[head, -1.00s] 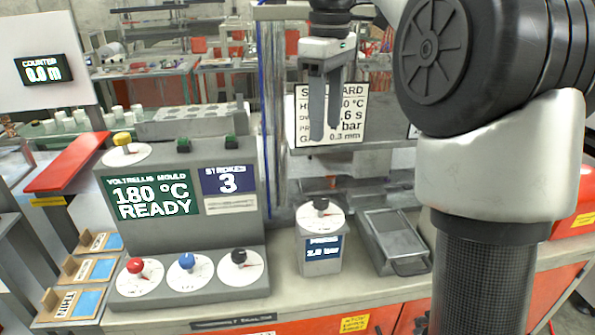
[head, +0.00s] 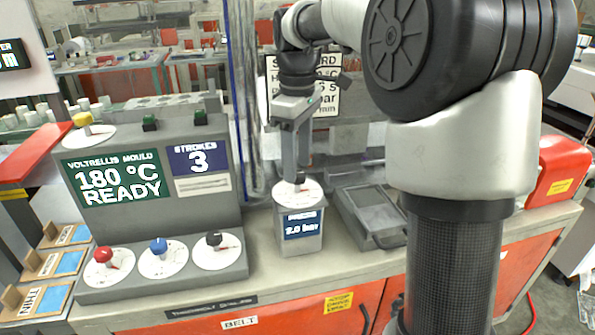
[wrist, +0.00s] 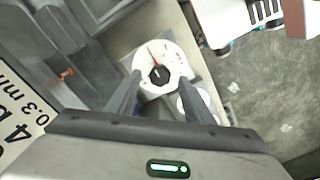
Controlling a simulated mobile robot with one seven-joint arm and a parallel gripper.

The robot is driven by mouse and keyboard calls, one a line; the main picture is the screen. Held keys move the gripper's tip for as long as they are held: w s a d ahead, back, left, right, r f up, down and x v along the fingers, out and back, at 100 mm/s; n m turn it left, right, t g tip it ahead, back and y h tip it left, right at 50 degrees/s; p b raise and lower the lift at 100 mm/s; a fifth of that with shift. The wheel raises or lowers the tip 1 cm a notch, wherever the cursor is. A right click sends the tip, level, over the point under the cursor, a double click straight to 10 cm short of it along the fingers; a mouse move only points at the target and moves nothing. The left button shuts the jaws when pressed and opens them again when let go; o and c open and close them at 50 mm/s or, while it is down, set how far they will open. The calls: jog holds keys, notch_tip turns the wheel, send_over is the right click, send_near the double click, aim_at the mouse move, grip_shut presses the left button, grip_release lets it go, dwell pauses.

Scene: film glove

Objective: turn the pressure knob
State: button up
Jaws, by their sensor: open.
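The pressure knob (head: 300,181) is a small black knob on a white round dial on top of a grey box (head: 300,238). The box's blue display (head: 302,226) reads 2.0 bar. My gripper (head: 296,172) points down over this dial, its fingertips at or just above the knob. In the wrist view the knob (wrist: 157,75) lies between the two spread fingers (wrist: 159,80), with a red pointer line on the dial. The fingers are open; I cannot tell whether either touches the knob.
The Voltrellis mould panel (head: 150,190) stands left, with red (head: 103,255), blue (head: 159,246) and black (head: 214,240) knobs in front and a yellow knob (head: 83,120) on top. A grey metal tray (head: 372,217) sits close right of the pressure box.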

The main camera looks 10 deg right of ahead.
jog(key=shift+f, duration=0.75)
jog(key=c, duration=1.1)
jog(key=shift+o, duration=0.3)
